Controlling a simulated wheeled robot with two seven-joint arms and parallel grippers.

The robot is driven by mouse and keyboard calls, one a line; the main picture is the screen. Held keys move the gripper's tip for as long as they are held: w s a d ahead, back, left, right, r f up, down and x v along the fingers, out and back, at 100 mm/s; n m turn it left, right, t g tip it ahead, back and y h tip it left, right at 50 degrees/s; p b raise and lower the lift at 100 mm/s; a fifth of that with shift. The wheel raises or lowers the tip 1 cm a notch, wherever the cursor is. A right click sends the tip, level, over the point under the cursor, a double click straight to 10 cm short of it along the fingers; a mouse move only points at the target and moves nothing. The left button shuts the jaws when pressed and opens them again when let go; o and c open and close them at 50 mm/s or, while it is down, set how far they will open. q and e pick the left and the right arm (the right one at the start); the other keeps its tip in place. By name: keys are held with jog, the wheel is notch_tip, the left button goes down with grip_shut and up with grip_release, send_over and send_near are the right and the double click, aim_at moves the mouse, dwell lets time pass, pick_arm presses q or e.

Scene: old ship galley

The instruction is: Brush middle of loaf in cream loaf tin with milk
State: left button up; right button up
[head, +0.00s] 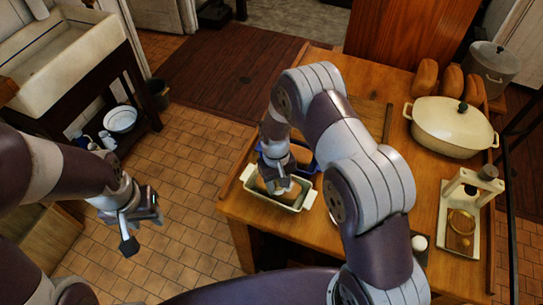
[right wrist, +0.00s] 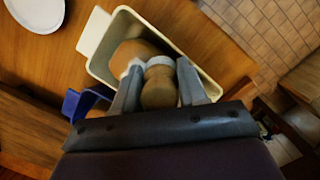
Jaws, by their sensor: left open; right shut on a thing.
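The cream loaf tin (head: 282,203) stands near the left edge of the wooden table. It also shows in the right wrist view (right wrist: 97,33), with a brown loaf (right wrist: 131,53) inside. My right gripper (head: 277,184) is over the tin and shut on a brush (right wrist: 160,88) with a rounded wooden handle and a pale band or bristles. The brush end is over the loaf; whether it touches, I cannot tell. In the head view the arm and gripper hide most of the loaf. My left gripper (head: 140,218) is open and empty, out over the tiled floor.
A blue tin (head: 303,154) sits right behind the cream tin. A cream casserole (head: 450,126), several loaves (head: 450,82), a metal pot (head: 494,66) and a scale-like stand (head: 460,222) occupy the table's right. A small white-topped thing (head: 419,243) stands near the front.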

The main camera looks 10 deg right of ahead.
notch_tip(320, 180, up, 3)
jog(key=shift+d+f+p, duration=0.15)
jog(key=shift+f+p, duration=0.05)
jog(key=shift+p, duration=0.1)
jog(key=shift+d+r, duration=0.2)
jog(key=shift+r, duration=0.1)
jog(key=shift+d+r+p, duration=0.15)
jog(key=shift+r+p, duration=0.2)
jog(key=shift+p, duration=0.2)
jog(key=shift+w+r+p, duration=0.1)
jog(key=shift+r+p, duration=0.45)
jog(key=shift+r, duration=0.15)
jog(key=shift+a+r+p, duration=0.3)
jog(key=shift+r+p, duration=0.25)
jog(key=shift+r, duration=0.25)
jog(key=shift+d+r+p, duration=0.15)
jog(key=shift+r+p, duration=0.2)
jog(key=shift+r, duration=0.25)
pick_arm(q)
jog(key=r, duration=0.5)
jog(key=shift+s+d+r, duration=0.15)
jog(key=shift+s+d, duration=0.05)
jog(key=shift+d, duration=0.1)
jog(key=shift+a, duration=0.1)
pick_arm(e)
jog(key=shift+f, duration=0.1)
